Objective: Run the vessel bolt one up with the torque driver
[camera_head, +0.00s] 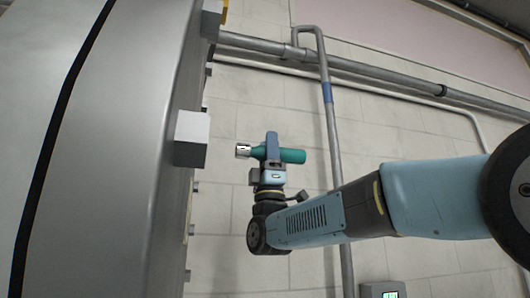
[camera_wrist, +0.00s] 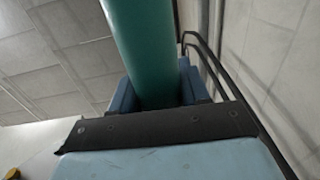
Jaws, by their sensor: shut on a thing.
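My gripper (camera_head: 273,150) is shut on the torque driver (camera_head: 293,156), a teal-green tool with a silver socket end. In the head view the driver lies roughly level, its socket pointing left toward the grey vessel (camera_head: 110,180). A gap shows between the socket and the vessel's nearest grey block (camera_head: 192,138). In the wrist view the driver's green body (camera_wrist: 143,50) stands between the blue fingers; its socket end cannot be made out there. Several blocks line the vessel's edge; I cannot tell which one is vessel bolt one.
Grey pipes (camera_head: 385,75) run along the tiled wall behind, and a vertical pipe with a blue band (camera_head: 327,92) stands behind my arm. A small box with a green display (camera_head: 383,290) is at the bottom. The space between the driver and the vessel looks clear.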

